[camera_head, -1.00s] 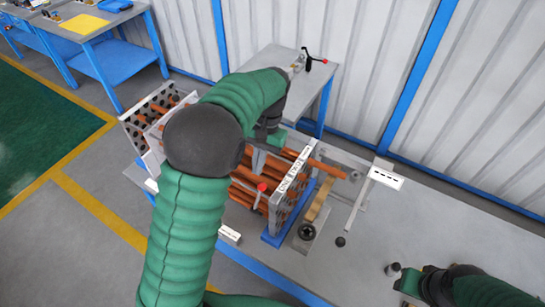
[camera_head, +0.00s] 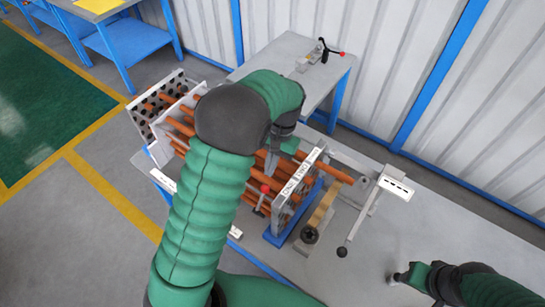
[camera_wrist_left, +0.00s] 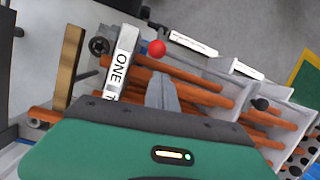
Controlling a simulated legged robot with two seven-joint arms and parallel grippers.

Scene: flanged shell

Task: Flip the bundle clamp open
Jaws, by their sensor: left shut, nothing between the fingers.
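A copper tube bundle (camera_head: 176,127) lies in a frame on the grey bench, with a labelled white end plate (camera_head: 301,178). A clamp handle with a red ball (camera_head: 265,188) stands at its near side, by this plate; the ball also shows in the left wrist view (camera_wrist_left: 156,48). The rest of the clamp is hard to make out. My left gripper (camera_head: 271,166) is over the bundle, behind the red ball in the head view. Its fingers (camera_wrist_left: 162,90) are shut and empty, apart from the ball. My right gripper (camera_head: 397,276) is low at right, its jaws unclear.
A tan bar and dark round knob (camera_head: 310,235) stand right of the end plate. A lever with a black ball (camera_head: 342,251) and a white label plate (camera_head: 395,187) are farther right. A small back table (camera_head: 290,50) holds another red-tipped clamp. The right bench is mostly clear.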

